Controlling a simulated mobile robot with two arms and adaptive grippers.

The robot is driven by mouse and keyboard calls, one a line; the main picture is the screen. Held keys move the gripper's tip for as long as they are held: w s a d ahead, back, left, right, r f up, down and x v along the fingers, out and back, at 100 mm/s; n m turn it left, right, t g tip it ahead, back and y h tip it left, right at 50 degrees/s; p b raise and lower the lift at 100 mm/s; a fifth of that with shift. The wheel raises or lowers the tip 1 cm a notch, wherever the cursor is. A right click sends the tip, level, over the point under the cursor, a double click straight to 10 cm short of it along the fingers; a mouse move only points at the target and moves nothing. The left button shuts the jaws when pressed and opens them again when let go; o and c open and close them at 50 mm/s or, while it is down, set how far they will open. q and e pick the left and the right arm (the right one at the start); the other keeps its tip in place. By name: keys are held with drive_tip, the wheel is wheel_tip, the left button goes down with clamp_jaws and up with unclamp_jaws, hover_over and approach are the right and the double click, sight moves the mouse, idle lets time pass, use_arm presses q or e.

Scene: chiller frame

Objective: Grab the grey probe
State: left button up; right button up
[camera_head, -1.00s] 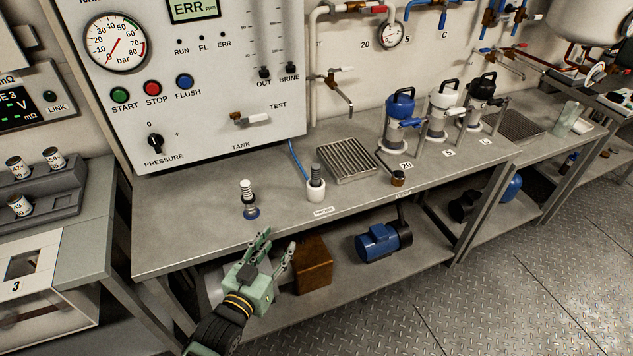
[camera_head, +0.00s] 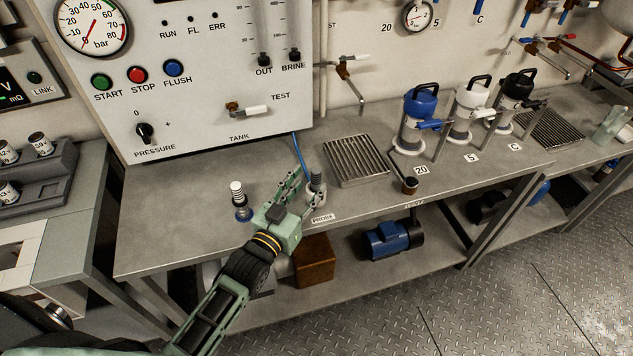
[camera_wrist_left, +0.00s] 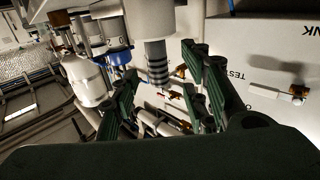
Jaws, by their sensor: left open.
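The grey probe (camera_head: 316,183) stands upright in a white cup (camera_head: 311,198) on the bench, behind the PROBE label. A blue cable runs down to it from the panel. My left gripper (camera_head: 298,189) is open at the bench's front edge, just left of the probe, and its fingers partly hide the cup. In the left wrist view the grey ribbed probe (camera_wrist_left: 157,64) appears upside down between the spread fingers, under the white cup (camera_wrist_left: 150,16). Contact with the fingers cannot be told. My right gripper is not in view.
A white ribbed fitting (camera_head: 237,192) stands left of the gripper. A metal grate (camera_head: 356,160) lies behind and right of the probe. The PROBE label (camera_head: 322,218) marks the front edge.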

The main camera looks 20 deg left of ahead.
sight(314, 181)
use_arm(q)
drive_tip(key=w, duration=0.3)
drive_tip(key=shift+d+f+p, duration=0.2)
drive_tip(key=shift+d+p, duration=0.1)
drive_tip(key=shift+d, duration=0.1)
drive_tip(key=shift+w+d+f, duration=0.1)
drive_tip(key=shift+w+d, duration=0.05)
drive_tip(key=shift+w, duration=0.55)
drive_tip(key=c, duration=0.6)
drive_tip(key=shift+c, duration=1.1)
clamp_jaws()
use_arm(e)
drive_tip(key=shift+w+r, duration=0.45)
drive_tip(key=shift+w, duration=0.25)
